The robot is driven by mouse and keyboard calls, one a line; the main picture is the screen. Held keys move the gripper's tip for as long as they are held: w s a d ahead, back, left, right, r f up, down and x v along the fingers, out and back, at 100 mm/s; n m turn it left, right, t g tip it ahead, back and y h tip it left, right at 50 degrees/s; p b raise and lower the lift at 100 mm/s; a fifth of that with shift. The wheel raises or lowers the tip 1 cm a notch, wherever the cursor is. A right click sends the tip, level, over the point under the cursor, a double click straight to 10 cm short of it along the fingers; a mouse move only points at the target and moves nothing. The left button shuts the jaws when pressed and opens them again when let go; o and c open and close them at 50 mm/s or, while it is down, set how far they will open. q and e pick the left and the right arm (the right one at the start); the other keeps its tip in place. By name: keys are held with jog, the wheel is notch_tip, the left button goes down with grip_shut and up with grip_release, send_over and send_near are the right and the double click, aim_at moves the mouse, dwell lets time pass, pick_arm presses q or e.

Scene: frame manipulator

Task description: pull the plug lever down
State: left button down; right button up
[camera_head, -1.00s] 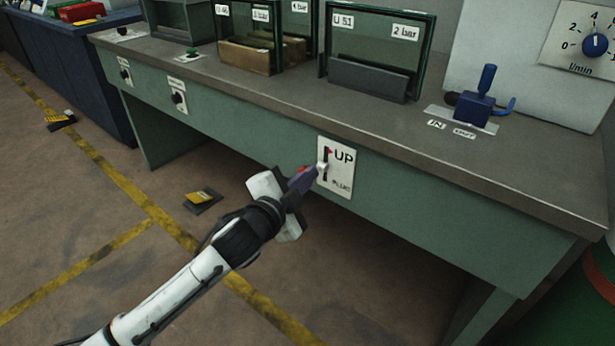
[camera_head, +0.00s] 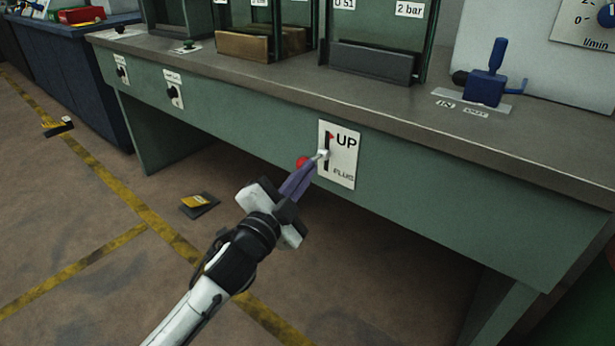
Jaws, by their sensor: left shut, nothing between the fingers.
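The plug lever has a red ball knob (camera_head: 303,162) and a short pale stem that sticks out of a dark vertical slot. The slot is in a white plate (camera_head: 344,168) marked UP at the top and PLUG below, on the green bench front. The lever sits around the middle of the slot. My left gripper (camera_head: 311,168) reaches up from below, its purple fingers shut with nothing between them. The fingertips are right beside the knob and stem, overlapping the lever in view. I cannot tell whether they touch it. My right gripper is not in view.
The grey bench top overhangs the plate. On it stand glass frames (camera_head: 372,62) and a blue lever valve (camera_head: 486,86). Two black knobs (camera_head: 172,92) sit on the front at left. A yellow-black object (camera_head: 198,204) lies on the floor. Space below the plate is clear.

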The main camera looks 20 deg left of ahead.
pick_arm(q)
jog(key=shift+a+f+t+b, duration=0.15)
jog(key=shift+f+t+b, duration=0.25)
jog(key=shift+f+b, duration=1.05)
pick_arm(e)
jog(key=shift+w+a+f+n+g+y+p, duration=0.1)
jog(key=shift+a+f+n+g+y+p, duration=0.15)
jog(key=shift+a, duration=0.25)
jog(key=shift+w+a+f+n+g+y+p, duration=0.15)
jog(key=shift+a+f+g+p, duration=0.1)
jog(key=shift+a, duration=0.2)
pick_arm(q)
jog(key=shift+f, duration=0.4)
jog(key=s+d+r+p, duration=0.2)
jog(key=d+r+p, duration=0.1)
jog(key=s+a+f, duration=0.1)
jog(key=s+f, duration=0.3)
jog(key=s, duration=0.5)
jog(key=shift+s+f+h, duration=0.2)
jog(key=shift+s+h, duration=0.1)
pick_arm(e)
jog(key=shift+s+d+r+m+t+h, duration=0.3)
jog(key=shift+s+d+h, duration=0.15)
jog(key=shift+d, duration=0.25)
pick_arm(q)
jog(key=shift+a+f, duration=0.1)
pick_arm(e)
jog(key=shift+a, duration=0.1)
